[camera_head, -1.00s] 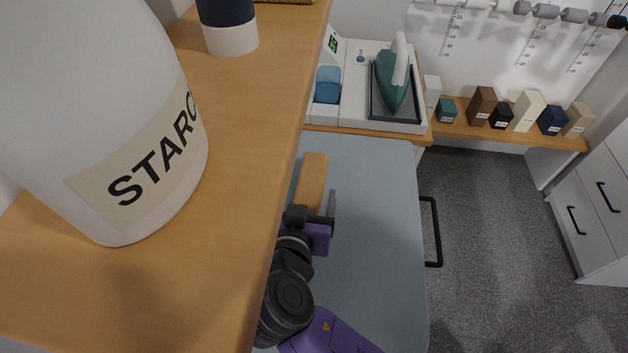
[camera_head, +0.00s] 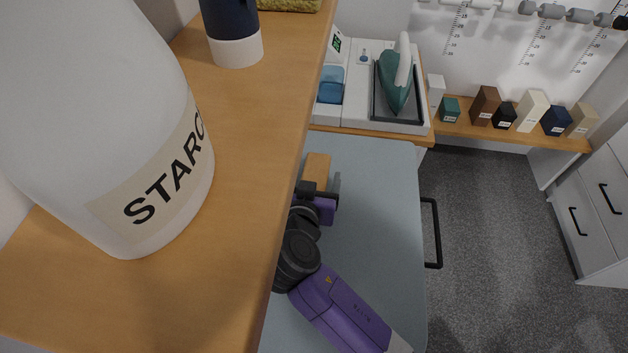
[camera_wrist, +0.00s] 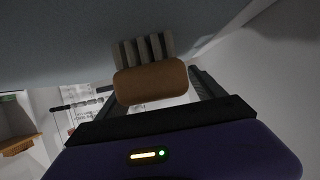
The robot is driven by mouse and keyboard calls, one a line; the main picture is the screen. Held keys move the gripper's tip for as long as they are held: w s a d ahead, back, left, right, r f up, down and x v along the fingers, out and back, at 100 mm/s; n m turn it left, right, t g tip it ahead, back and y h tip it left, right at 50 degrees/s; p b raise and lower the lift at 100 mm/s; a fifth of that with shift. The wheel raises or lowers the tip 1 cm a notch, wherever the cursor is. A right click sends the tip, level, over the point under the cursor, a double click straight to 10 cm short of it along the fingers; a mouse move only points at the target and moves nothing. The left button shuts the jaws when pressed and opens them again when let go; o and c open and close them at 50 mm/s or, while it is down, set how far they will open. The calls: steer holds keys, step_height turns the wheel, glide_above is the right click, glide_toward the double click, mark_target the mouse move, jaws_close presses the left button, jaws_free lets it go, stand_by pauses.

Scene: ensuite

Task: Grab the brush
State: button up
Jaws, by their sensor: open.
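The brush (camera_head: 316,166) has a tan wooden body and lies on the grey-blue board (camera_head: 375,220). In the wrist view a dark finger lies to the right of the brush.
A wooden shelf (camera_head: 240,130) with a large white STARCH container (camera_head: 150,150) stands close on the left of my arm. A green iron (camera_head: 395,80) on its white station is behind the board. Small boxes (camera_head: 485,105) line the back shelf. Open floor (camera_head: 490,240) is to the right.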

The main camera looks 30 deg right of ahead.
steer(key=c, duration=1.6)
steer(key=shift+o, duration=0.2)
